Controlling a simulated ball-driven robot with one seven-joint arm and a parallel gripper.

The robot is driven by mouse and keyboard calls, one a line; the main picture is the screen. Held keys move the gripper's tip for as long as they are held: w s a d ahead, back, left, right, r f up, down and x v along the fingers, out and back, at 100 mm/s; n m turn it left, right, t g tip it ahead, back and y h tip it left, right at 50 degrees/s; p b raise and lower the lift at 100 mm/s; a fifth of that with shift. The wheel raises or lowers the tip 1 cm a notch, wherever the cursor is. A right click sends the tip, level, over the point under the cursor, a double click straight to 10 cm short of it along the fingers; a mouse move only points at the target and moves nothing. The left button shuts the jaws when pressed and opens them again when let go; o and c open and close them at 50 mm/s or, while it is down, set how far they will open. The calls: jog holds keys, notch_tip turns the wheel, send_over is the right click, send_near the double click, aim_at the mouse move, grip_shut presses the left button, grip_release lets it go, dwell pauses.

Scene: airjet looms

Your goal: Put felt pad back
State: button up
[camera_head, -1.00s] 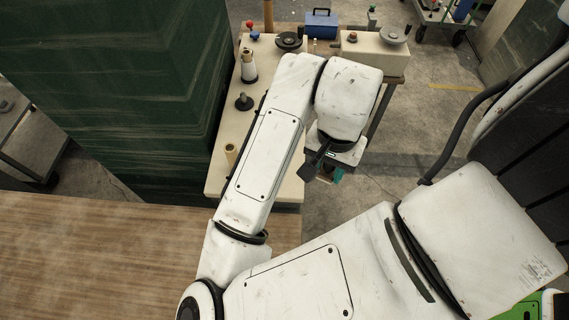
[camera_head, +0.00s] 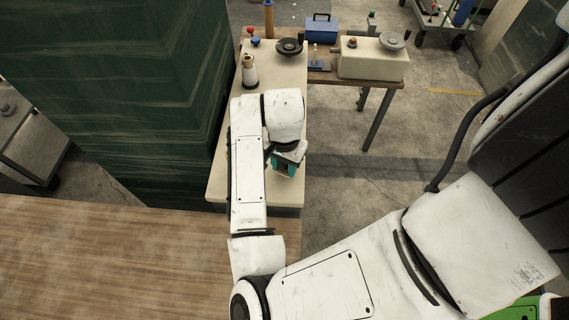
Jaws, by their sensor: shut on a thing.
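My gripper (camera_head: 287,166) hangs below the wrist over the cream bench top (camera_head: 285,75), near its right edge. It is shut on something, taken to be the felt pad. Teal shows at the gripper's end, but I cannot tell whether this is finger or pad. The wrist and forearm hide most of the held thing and the bench below it. No other felt pad can be made out.
A cone spool (camera_head: 249,72) and a dark round disc (camera_head: 289,46) stand at the bench's far end. A cream box (camera_head: 372,60) and a blue toolbox (camera_head: 320,29) sit behind. A green block (camera_head: 120,80) walls the left. A wooden surface (camera_head: 110,250) lies in front.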

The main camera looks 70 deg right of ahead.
jog(key=shift+f, duration=0.4)
jog(key=shift+f, duration=0.1)
jog(key=shift+f, duration=0.15)
jog(key=o, duration=1.2)
jog(key=shift+o, duration=0.2)
jog(key=r, duration=0.7)
jog(key=s+r, duration=0.1)
jog(key=r, duration=0.3)
jog(key=shift+d, duration=0.1)
jog(key=shift+f, duration=0.1)
